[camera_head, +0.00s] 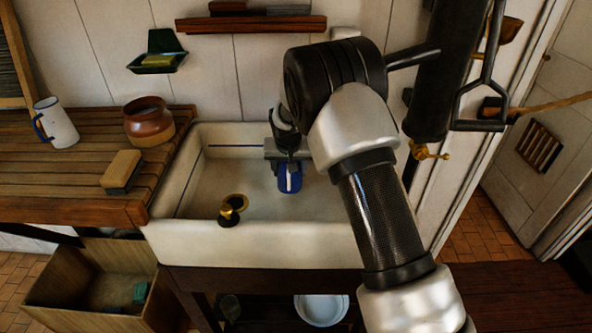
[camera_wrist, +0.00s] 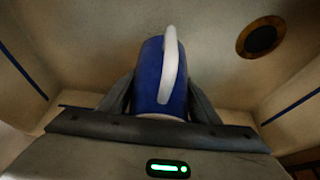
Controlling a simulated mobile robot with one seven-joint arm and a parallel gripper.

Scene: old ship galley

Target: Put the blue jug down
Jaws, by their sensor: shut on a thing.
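The blue jug (camera_head: 289,182) with a white handle is inside the white sink basin (camera_head: 250,252), toward its back right. In the wrist view the jug (camera_wrist: 152,75) is between the two fingers, with its white handle facing the camera. My gripper (camera_wrist: 160,100) is shut on the jug's body. In the head view my gripper (camera_head: 288,160) comes down over the jug from above and partly hides it. I cannot tell whether the jug's base touches the basin floor.
A brass drain fitting (camera_head: 233,208) stands in the basin, left of the jug. On the wooden counter (camera_head: 60,180) at left are a white mug (camera_head: 56,124), a brown pot (camera_head: 149,122) and a sponge (camera_head: 121,170). A black pump (camera_head: 440,80) stands at right.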

